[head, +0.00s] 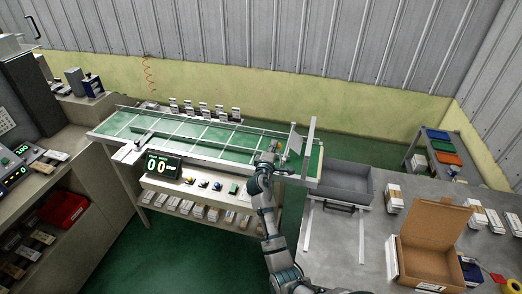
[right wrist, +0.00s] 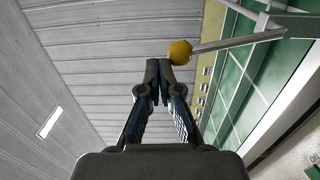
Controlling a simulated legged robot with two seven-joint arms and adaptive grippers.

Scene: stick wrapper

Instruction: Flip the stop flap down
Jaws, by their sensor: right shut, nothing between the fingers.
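The stop flap (head: 295,139) is a pale plate standing up near the right end of the green conveyor (head: 215,134). A rod with a yellow ball knob (right wrist: 180,52) shows in the right wrist view, just beyond my fingertips. My right gripper (head: 272,148) is at the conveyor's front right, beside the flap. In the right wrist view its fingers (right wrist: 158,66) are shut with nothing between them, and the knob is very close to the tips. I cannot tell whether they touch. My left gripper is not in view.
An upright pale post (head: 309,138) stands right of the flap. A grey tray (head: 346,181) lies beyond the conveyor's end. An open cardboard box (head: 424,262) sits on the right table. A counter display (head: 163,166) and several small packs line the conveyor's front.

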